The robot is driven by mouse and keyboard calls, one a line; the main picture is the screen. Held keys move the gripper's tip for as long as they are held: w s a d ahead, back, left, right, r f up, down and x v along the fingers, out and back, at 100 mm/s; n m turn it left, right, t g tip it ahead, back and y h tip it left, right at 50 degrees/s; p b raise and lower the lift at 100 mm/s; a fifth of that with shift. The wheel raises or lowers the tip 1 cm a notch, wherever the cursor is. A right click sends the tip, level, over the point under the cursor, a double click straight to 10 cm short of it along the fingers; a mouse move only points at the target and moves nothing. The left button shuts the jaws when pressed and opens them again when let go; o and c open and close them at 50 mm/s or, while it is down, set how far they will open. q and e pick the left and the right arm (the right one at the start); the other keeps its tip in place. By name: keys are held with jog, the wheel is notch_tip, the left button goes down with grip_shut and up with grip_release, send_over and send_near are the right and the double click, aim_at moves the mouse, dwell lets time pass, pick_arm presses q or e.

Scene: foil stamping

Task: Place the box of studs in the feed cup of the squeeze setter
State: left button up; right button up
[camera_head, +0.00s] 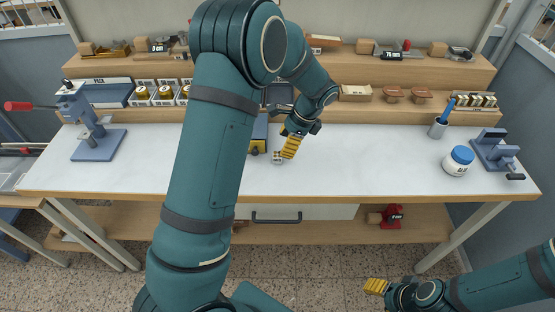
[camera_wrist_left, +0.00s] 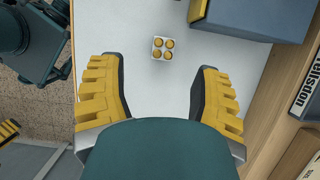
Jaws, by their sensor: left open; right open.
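The box of studs is a small white tray with several gold domes (camera_wrist_left: 162,48); it lies on the white bench, and in the head view it shows (camera_head: 277,158) just left of my left gripper. My left gripper (camera_head: 291,147) is over the bench with its yellow fingers pointing down. In the wrist view its fingers (camera_wrist_left: 162,100) are wide apart and empty, with the tray ahead of the gap. My right gripper (camera_head: 376,287) is open and empty, low in front of the bench. I cannot tell for sure which device is the squeeze setter; no feed cup is clear.
A blue-grey and yellow device (camera_head: 258,135) stands close behind the tray, partly hidden by my left arm. A blue press (camera_head: 92,140) with a red handle is at left. A white jar (camera_head: 458,160), a pen cup (camera_head: 438,128) and a blue-grey clamp-like device (camera_head: 492,148) are at right.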

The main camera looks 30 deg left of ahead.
aim_at(279, 155)
pick_arm(q)
jog(key=shift+w+b+x, duration=0.15)
jog(key=shift+b+x, duration=0.25)
jog(key=shift+x, duration=1.2)
jog(key=shift+w+b+x, duration=0.15)
jog(key=shift+b+x, duration=0.2)
jog(key=shift+x, duration=1.2)
grip_shut()
